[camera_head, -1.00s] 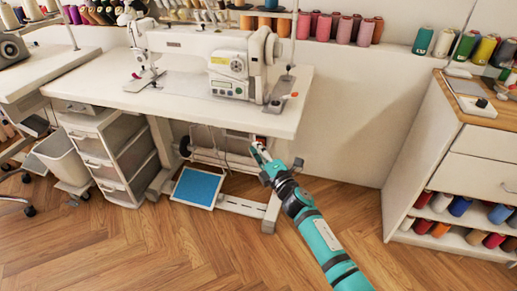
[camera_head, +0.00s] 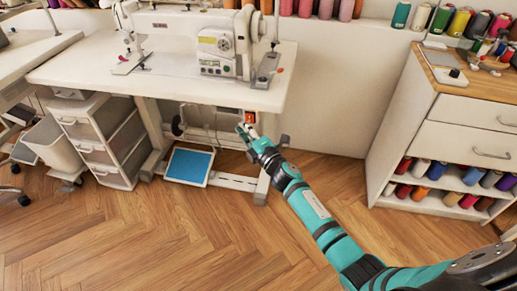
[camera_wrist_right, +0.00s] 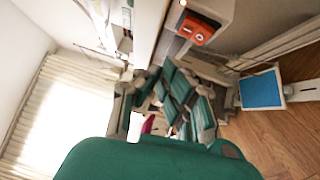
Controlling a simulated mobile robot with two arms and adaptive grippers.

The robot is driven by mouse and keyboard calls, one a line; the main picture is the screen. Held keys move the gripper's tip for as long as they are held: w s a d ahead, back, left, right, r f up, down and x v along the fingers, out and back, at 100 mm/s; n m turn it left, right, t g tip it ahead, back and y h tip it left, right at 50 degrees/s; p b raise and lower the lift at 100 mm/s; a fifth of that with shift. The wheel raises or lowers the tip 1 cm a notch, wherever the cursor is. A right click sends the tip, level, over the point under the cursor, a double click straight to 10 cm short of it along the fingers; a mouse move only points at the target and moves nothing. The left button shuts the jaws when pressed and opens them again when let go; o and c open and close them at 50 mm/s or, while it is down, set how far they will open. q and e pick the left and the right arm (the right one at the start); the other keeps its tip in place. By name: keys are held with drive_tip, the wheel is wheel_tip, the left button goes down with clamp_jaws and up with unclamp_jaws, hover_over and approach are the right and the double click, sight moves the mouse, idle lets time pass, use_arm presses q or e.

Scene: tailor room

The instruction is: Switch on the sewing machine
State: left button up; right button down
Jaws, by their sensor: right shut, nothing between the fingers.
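The white sewing machine (camera_head: 215,45) stands on its white table (camera_head: 90,65). A small orange-red switch box (camera_head: 249,117) is under the table's front edge, towards the right end. The switch box also shows in the wrist view (camera_wrist_right: 196,30), below the tabletop's underside. My right gripper (camera_head: 244,131) is shut and empty, just below and slightly left of the switch box in the head view. I cannot tell whether it touches the box. In the wrist view the box is clear of the fingers. My left gripper is not in view.
A blue pedal (camera_head: 190,165) is on the floor under the table. A grey drawer unit (camera_head: 100,140) stands to its left. A white cabinet (camera_head: 455,135) with thread spools stands at the right. The wooden floor in front is open.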

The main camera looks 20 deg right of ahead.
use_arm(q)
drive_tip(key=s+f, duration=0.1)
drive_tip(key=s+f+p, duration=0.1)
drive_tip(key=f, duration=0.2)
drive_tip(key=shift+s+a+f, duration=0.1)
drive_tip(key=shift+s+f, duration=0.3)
use_arm(e)
drive_tip(key=v, duration=0.9)
drive_tip(key=shift+s+d+r, duration=0.25)
drive_tip(key=shift+s+r, duration=0.15)
drive_tip(key=shift+r, duration=0.35)
